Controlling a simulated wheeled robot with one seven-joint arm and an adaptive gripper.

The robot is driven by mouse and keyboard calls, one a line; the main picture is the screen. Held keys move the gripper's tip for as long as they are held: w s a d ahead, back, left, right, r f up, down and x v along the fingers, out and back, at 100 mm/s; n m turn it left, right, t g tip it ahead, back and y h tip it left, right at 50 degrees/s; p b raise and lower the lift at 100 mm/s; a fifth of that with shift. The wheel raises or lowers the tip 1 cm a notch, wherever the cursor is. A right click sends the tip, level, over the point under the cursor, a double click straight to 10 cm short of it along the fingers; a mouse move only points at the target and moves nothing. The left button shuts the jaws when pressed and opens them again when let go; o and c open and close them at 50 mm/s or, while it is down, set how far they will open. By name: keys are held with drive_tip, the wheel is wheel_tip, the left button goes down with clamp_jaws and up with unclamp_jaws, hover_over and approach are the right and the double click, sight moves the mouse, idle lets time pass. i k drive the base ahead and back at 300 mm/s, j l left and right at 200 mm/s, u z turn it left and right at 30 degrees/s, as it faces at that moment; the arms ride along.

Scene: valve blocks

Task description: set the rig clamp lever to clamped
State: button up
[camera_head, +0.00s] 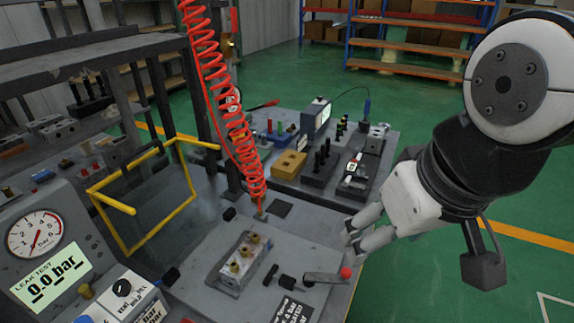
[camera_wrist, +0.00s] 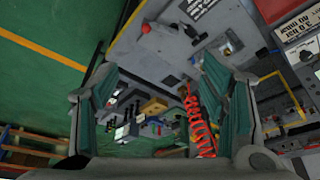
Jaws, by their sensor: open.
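The clamp lever (camera_head: 325,276) is a flat grey bar with a red ball knob (camera_head: 345,272) at its right end. It lies near the right edge of the grey test rig plate (camera_head: 300,240). In the wrist view the red knob (camera_wrist: 146,28) shows near the top, beyond the fingers. My gripper (camera_head: 352,237) is open and empty, above and behind the knob, apart from it. In the wrist view its two fingers stand wide apart with nothing between them. A valve block (camera_head: 238,262) with brass fittings sits on the plate left of the lever.
A coiled red hose (camera_head: 228,110) hangs over the plate's far side. A yellow frame guard (camera_head: 160,240) and a pressure gauge (camera_head: 35,234) stand at the left. A bench with tools and a tan block (camera_head: 289,164) lies behind. Green floor is free at right.

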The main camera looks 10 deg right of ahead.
sight(346, 275)
drive_tip(key=k+l+u, duration=0.25)
drive_tip(key=l, duration=0.25)
drive_tip(key=k+l+u, duration=0.2)
drive_tip(key=k+l, duration=0.15)
